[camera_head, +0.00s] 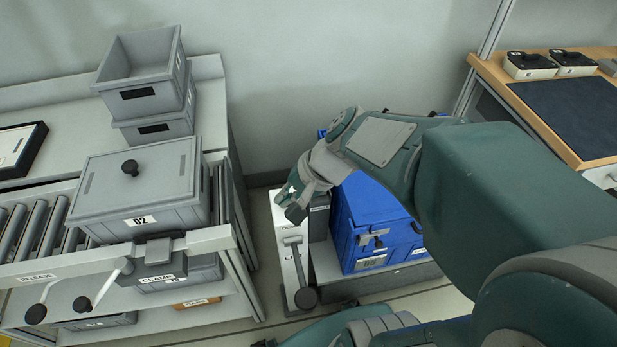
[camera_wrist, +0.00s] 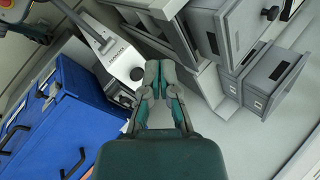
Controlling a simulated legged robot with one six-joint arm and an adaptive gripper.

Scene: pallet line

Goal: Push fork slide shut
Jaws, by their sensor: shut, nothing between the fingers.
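A white narrow panel (camera_head: 283,246) stands on the floor between the roller bench and the blue bins; I take it to be the fork slide's panel. A grey lever (camera_head: 296,262) with a dark round knob (camera_head: 306,298) lies along it, pointing toward the near end. My gripper (camera_head: 291,203) is shut and empty, over the panel's far end. In the wrist view its closed fingertips (camera_wrist: 158,70) show just beside that end. Whether they touch it I cannot tell.
Blue bins (camera_head: 372,222) stand on a low platform right of the panel. A roller bench with a lidded grey bin (camera_head: 140,190) and a clamp handle (camera_head: 108,284) is at left. Stacked grey bins (camera_head: 150,85) stand behind. A wooden-edged table (camera_head: 540,112) is at upper right.

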